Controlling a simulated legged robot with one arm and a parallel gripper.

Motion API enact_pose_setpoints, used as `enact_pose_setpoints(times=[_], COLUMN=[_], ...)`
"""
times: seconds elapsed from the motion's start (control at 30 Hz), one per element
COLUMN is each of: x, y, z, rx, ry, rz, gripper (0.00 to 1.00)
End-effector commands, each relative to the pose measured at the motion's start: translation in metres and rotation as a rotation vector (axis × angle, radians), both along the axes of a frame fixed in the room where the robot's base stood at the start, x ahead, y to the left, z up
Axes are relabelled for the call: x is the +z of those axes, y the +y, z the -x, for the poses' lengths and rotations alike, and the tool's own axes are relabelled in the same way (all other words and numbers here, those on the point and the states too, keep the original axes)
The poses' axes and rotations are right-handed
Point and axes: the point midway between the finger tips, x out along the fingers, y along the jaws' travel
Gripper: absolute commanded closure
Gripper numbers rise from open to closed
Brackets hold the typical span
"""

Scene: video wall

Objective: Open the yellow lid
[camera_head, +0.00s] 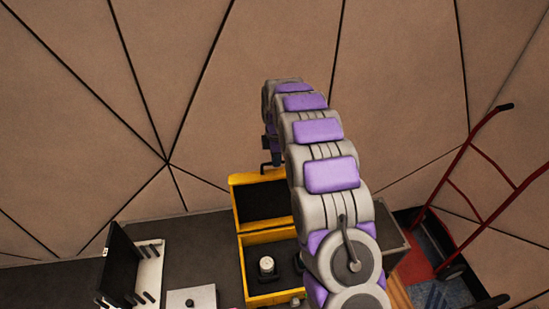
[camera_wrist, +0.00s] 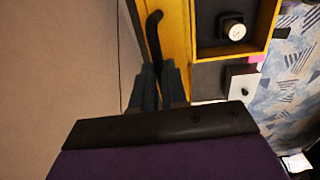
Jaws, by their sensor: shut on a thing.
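The yellow lid (camera_head: 236,204) stands raised at the back of a yellow box (camera_head: 243,272), its dark inner face showing. In the wrist view the lid's yellow edge (camera_wrist: 178,32) runs beside a black curved handle (camera_wrist: 153,30). My gripper (camera_wrist: 158,70) is shut on the lower end of this handle. In the head view my gripper (camera_head: 270,157) is at the lid's top edge, partly hidden behind my arm. The open box holds a dark object with a round white top (camera_head: 266,264). My arm covers the right part of the lid and box.
Left of the box are a white panel with black pegs (camera_head: 150,270) and a small white box (camera_head: 191,299) on the dark table (camera_head: 190,235). A tan panelled wall (camera_head: 240,80) rises close behind. A red hand truck (camera_head: 467,160) stands at the right.

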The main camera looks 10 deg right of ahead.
Motion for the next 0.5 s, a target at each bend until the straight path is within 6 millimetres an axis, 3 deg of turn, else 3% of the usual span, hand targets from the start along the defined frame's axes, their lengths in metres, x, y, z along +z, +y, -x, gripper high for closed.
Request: enact_pose_setpoints(times=[0.5], x=[0.008], y=[-0.002], z=[0.038], rx=[-0.002], ry=[-0.119], rz=[0.002], gripper=[1.0])
